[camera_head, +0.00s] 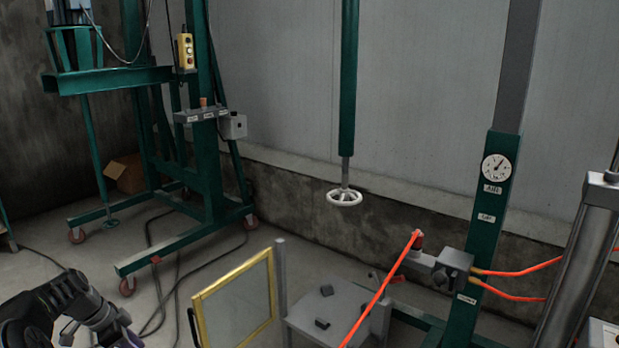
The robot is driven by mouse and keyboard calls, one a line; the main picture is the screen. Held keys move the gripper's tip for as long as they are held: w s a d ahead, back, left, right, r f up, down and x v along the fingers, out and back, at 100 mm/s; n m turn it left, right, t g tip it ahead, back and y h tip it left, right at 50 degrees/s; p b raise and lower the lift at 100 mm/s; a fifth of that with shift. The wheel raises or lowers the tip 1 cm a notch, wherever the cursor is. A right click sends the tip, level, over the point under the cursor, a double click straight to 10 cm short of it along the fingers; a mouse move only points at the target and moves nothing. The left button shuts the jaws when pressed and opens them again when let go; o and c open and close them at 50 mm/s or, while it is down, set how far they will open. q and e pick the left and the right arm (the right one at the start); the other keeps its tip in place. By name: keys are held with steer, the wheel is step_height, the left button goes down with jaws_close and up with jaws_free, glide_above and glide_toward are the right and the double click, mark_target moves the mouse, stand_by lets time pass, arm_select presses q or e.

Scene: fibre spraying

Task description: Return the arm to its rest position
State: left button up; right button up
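My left arm (62,308) shows in the bottom left corner as dark, jointed links that bend downward out of the picture. Its gripper is not visible, so I cannot see whether it holds anything. My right arm and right gripper do not show in this view.
A white handwheel (344,197) hangs behind. A green wheeled stand (205,160) stands back left, with cables on the floor.

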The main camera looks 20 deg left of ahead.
arm_select(q)
steer(key=w+d+f+n+t+y, duration=0.1)
steer(key=w+d+f+n, duration=0.15)
steer(key=f+n, duration=0.35)
steer(key=w+d+f+n+y, duration=0.1)
steer(key=w+d+f+n, duration=0.1)
steer(key=d+f+n, duration=0.35)
steer(key=d+f+n+h, duration=0.1)
steer(key=d+f, duration=0.4)
steer(key=d, duration=0.4)
steer(key=d+f, duration=0.5)
steer(key=d, duration=0.3)
steer(key=s+d+f+g+h, duration=0.1)
steer(key=s+d, duration=0.3)
steer(key=d, duration=0.5)
steer(key=s+d+f, duration=0.1)
steer(key=s+d, duration=0.4)
steer(key=d, duration=0.4)
steer(key=s+d+m+g+h, duration=0.2)
steer(key=s+d+m+g, duration=0.15)
steer(key=s+d, duration=0.85)
step_height(320, 180, up, 21)
steer(key=w+p, duration=0.1)
steer(key=p, duration=1.9)
steer(key=shift+w+d+p, duration=0.15)
steer(key=shift+d+p, duration=0.05)
steer(key=shift+p, duration=0.15)
